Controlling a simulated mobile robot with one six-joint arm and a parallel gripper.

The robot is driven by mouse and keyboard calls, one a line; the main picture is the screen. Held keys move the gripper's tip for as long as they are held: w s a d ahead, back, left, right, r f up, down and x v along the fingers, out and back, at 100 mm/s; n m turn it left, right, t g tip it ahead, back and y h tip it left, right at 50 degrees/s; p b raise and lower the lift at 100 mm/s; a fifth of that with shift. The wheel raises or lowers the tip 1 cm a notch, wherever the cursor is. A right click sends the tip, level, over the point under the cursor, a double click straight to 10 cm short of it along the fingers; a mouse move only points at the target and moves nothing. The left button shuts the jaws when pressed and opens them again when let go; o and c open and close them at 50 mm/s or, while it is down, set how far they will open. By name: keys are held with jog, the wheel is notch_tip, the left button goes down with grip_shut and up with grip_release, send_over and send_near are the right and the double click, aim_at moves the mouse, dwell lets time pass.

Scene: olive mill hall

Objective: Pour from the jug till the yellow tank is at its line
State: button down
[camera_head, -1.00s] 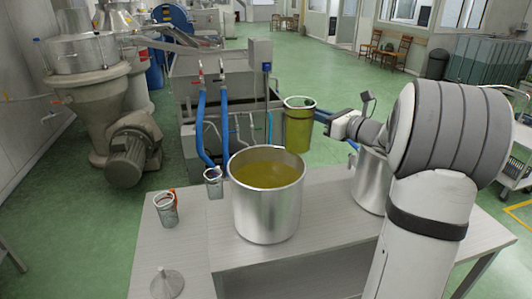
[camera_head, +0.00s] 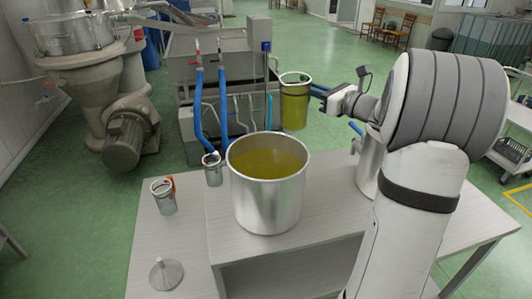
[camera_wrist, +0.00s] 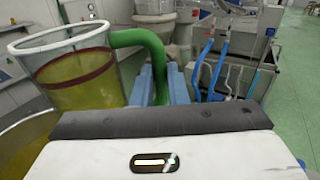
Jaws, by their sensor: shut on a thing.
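The jug (camera_head: 295,108) is clear, with a pale rim, a dark red band and yellow-green liquid inside. In the wrist view the jug (camera_wrist: 75,75) shows a green handle (camera_wrist: 152,50). My gripper (camera_wrist: 161,88) is shut on that handle with its blue fingers; it also shows in the head view (camera_head: 318,91). The jug is about upright, above and behind the big steel tank (camera_head: 268,205), apart from it. The open tank holds yellow liquid (camera_head: 268,164); part of it shows lower left in the wrist view. I cannot make out a line on the tank.
A second steel tank (camera_head: 366,170) with a blue handle stands behind my arm, partly hidden.

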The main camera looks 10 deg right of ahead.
aim_at(308, 78)
jog(key=a+r+n, duration=0.1)
jog(key=s+r+n+b, duration=0.1)
jog(key=n, duration=0.1)
jog(key=s+a+r+n, duration=0.1)
jog(key=n, duration=0.1)
jog(key=shift+s+a+r+t+y+b, duration=0.1)
jog(key=shift+s+a+t+y+b, duration=0.1)
jog(key=shift+a+t+y+b, duration=0.15)
jog(key=shift+w+a+r+n, duration=0.1)
jog(key=shift+r+n, duration=0.25)
jog(key=shift+n, duration=0.05)
jog(key=shift+s+a+r+n+y, duration=0.1)
jog(key=shift+s+r+n+y, duration=0.1)
jog(key=shift+s+n+y, duration=0.1)
jog(key=shift+w, duration=0.1)
jog(key=shift+s+a+r, duration=0.1)
jog(key=shift+s+r, duration=0.1)
jog(key=shift+s, duration=0.05)
jog(key=shift+a+n, duration=0.15)
jog(key=shift+n, duration=0.15)
